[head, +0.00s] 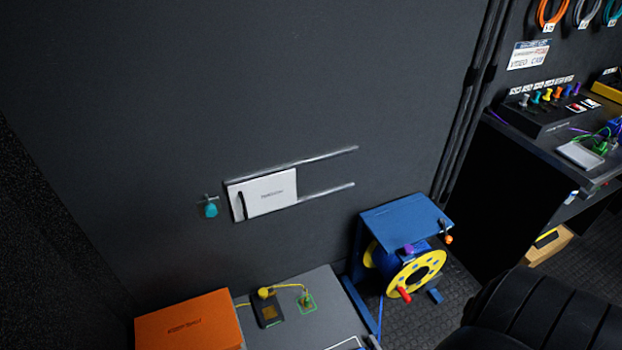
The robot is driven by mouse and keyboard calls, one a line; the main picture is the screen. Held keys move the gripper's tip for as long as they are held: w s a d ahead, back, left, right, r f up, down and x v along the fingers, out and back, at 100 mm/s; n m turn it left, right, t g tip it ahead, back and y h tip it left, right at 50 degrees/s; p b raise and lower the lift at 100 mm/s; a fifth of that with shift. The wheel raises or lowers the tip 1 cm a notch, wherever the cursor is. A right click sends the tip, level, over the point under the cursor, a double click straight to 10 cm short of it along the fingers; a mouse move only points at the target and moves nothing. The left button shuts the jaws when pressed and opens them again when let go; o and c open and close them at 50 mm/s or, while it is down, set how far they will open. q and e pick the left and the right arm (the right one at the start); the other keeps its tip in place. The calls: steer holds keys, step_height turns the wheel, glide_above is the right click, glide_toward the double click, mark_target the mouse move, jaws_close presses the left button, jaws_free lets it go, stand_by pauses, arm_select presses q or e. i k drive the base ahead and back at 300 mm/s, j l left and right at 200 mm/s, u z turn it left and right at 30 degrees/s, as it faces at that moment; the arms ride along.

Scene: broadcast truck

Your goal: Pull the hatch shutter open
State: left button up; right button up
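The hatch shutter (268,192) is a white panel on the dark wall, with small lettering and a dark upright handle (240,205) near its left edge. It sits at the left end of two parallel metal rails (325,192), which run on to the right past it. The wall between the rails to the right of the panel is bare and dark. A small teal tag or key (210,209) hangs on the wall just left of the panel. Neither of my grippers shows in the head view.
An orange case (188,322) and a grey bench top (322,310) with a yellow-corded device (268,311) stand below the shutter. A blue stand with a yellow cable reel (416,272) is to the right. A dark desk (530,150) and black chair (540,315) are at far right.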

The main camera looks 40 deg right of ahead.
mark_target(250, 198)
steer(key=z, duration=0.85)
